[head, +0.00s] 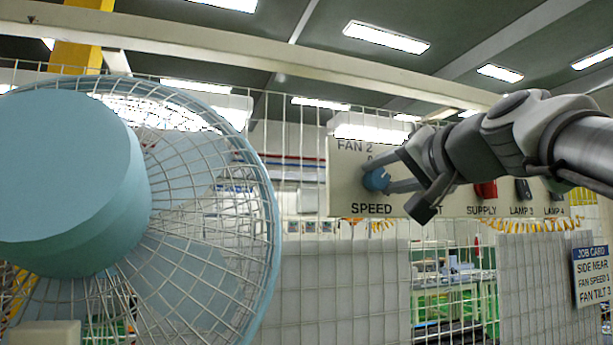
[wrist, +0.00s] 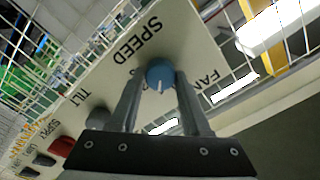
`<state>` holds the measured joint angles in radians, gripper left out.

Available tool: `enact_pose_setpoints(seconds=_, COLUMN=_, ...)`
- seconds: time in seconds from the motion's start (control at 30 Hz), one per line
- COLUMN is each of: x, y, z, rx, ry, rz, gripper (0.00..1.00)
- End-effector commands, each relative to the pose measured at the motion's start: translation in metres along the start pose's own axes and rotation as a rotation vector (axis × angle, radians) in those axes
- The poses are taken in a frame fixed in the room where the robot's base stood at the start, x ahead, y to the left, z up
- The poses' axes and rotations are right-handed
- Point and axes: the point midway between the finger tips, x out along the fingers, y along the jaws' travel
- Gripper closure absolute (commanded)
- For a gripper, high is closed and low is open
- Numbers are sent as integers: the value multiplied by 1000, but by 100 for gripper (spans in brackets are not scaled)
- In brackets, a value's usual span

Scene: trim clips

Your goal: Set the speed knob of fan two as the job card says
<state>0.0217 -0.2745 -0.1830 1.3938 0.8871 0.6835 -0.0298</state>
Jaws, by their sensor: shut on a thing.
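The blue speed knob (head: 376,179) sits on a pale panel (head: 345,190) marked FAN 2, above the word SPEED. My gripper (head: 388,176) reaches in from the right, its two fingers shut on the knob's sides. In the wrist view the knob (wrist: 160,72) is between the fingertips (wrist: 160,82), with a short white pointer mark on it. The scale marks around it are mostly hidden or too small to read. The job card (head: 591,275) hangs at the right edge and reads side near, a fan speed that looks like 1, and fan tilt 3.
A large blue caged fan (head: 200,200) fills the left of the head view. Right of the speed knob in the head view are a red supply switch (head: 486,190) and black lamp switches (head: 523,190). A grey tilt knob (wrist: 100,117) shows in the wrist view. Wire mesh surrounds the panel.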

Motion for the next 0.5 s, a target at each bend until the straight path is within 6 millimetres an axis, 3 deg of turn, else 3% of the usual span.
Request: enact_pose_setpoints(seconds=0.5, x=0, y=1, z=-1, rx=490, ry=1, rz=0, gripper=100)
